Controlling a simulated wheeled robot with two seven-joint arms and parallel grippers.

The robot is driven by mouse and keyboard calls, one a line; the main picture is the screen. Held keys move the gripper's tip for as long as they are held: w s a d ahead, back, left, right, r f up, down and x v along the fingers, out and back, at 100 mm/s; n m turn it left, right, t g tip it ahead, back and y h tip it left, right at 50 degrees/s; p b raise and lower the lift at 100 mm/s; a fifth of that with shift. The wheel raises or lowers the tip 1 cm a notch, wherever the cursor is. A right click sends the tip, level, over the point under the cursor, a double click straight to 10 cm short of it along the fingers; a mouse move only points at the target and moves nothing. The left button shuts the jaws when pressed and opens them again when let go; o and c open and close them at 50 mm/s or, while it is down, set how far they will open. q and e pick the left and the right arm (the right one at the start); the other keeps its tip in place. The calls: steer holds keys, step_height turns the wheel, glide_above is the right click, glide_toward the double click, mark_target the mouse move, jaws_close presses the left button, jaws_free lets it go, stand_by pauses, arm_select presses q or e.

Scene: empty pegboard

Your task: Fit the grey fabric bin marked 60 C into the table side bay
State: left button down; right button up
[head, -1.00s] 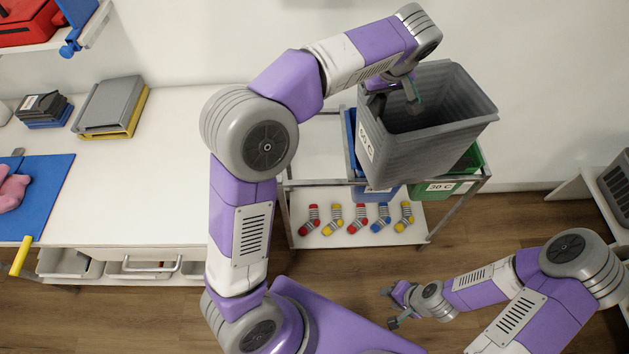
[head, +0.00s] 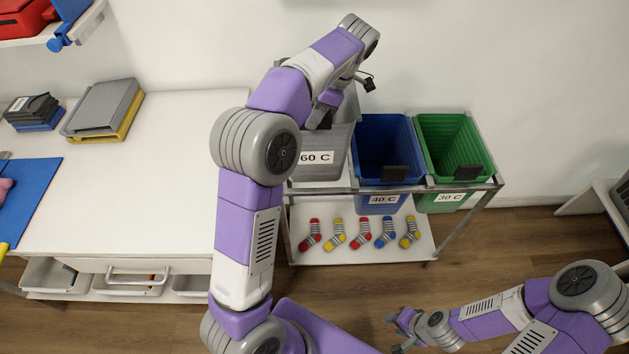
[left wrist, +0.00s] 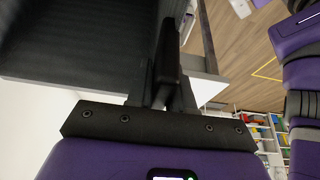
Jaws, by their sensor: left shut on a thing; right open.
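The grey fabric bin marked 60 C (head: 335,170) is at the table side bay, the left end of the rack, in the head view. Its label faces front and sits above the front rail, higher than the neighbouring bins' labels. The bin looks roughly upright; its far part is hidden by my arm. My left gripper (head: 322,112) is shut on the bin's wall. In the left wrist view, the fingers (left wrist: 166,80) are beside the dark bin (left wrist: 75,50). My right gripper (head: 394,333) is open and empty, low in front of the rack.
The blue bin (head: 384,135) marked 40 C and green bin (head: 450,140) marked 30 C hang in the other bays. Several striped socks lie on the lower shelf (head: 345,258). The white table (head: 150,190) stands left of the rack. The wall is behind.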

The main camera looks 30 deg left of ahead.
mark_target(331, 149)
arm_select(q)
step_height(331, 149, down, 23)
steer(key=b, duration=0.7)
steer(key=shift+f, duration=0.15)
steer(key=shift+f, duration=0.1)
steer(key=c, duration=1)
jaws_free()
steer(key=shift+r, duration=0.45)
steer(key=p+v, duration=0.4)
steer(key=v, duration=0.7)
steer(key=shift+w+d+r, duration=0.1)
steer(key=shift+r, duration=0.15)
